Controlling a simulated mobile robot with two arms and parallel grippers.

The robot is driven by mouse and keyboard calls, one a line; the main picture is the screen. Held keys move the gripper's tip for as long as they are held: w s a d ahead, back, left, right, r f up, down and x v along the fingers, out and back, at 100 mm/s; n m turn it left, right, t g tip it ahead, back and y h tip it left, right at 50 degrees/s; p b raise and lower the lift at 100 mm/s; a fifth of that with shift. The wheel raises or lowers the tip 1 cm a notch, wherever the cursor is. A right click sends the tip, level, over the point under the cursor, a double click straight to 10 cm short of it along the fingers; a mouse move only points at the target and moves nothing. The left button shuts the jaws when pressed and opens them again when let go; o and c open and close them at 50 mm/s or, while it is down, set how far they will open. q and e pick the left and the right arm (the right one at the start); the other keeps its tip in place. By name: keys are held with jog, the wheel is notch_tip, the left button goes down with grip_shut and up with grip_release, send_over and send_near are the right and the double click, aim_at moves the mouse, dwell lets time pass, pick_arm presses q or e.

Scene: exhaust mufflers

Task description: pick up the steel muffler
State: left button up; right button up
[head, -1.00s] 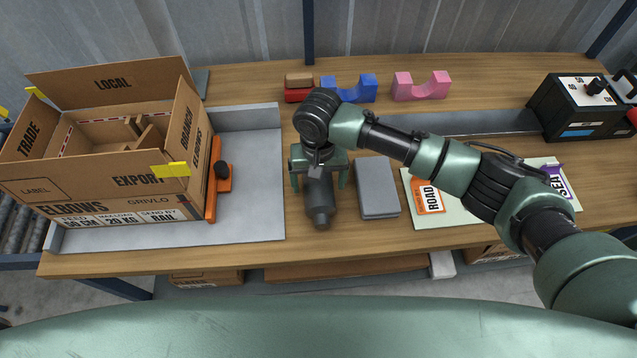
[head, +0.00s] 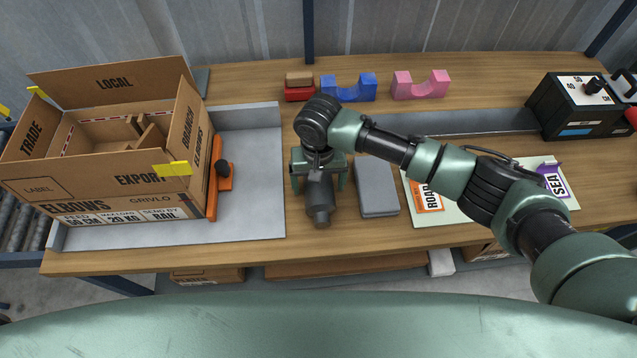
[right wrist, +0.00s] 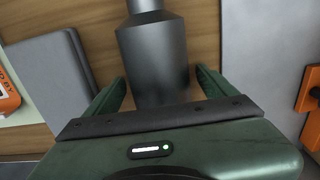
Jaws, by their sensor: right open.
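The steel muffler (head: 320,198) is a dark grey cylinder with a narrower end pipe, lying on the wooden bench with the pipe toward the front edge. My right gripper (head: 320,184) is over it, pointing down and open, with one finger on each side. In the right wrist view the muffler (right wrist: 153,60) runs between the fingers of my right gripper (right wrist: 158,90). Bench wood shows between the muffler and the left finger. The muffler's rear end is hidden under the gripper. My left gripper is not in view.
A grey block (head: 377,187) lies just right of the muffler. At left, a carton (head: 110,180) stands on a grey tray (head: 262,140) beside an orange tool (head: 225,178). Blue (head: 349,87) and pink (head: 420,84) cradles stand behind. A black box (head: 572,108) is far right.

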grip_shut()
dwell(0.4)
